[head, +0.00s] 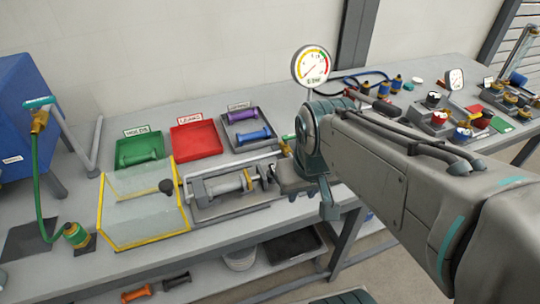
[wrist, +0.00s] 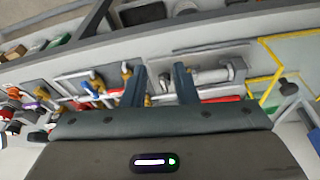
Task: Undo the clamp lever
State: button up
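A grey clamp fixture (head: 232,208) sits on the bench, with a metal cylinder (head: 222,186) and a brass-coloured part in its bed. A black ball knob (head: 166,186) shows at its left end, beside the yellow-framed clear guard; I cannot tell for sure whether it tops the clamp lever. The knob also shows at the right of the wrist view (wrist: 289,87). My gripper (wrist: 159,72) has its two fingers apart with nothing clearly held between them. In the head view it is at the fixture's right end, its fingertips partly hidden. Contact cannot be told.
The yellow-framed clear guard (head: 140,240) stands left of the fixture. Green (head: 138,163), red (head: 196,150) and dark (head: 247,143) trays lie behind it. A pressure gauge (head: 311,66) rises behind my arm. A green hose (head: 40,190) hangs at the left.

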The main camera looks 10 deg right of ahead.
jog(key=w+f+n+g+p, duration=0.1)
jog(key=w+f+g, duration=0.2)
jog(key=w, duration=1.9)
notch_tip(320, 180, down, 14)
jog(key=shift+d+r+p, duration=0.1)
jog(key=shift+p, duration=0.85)
grip_shut()
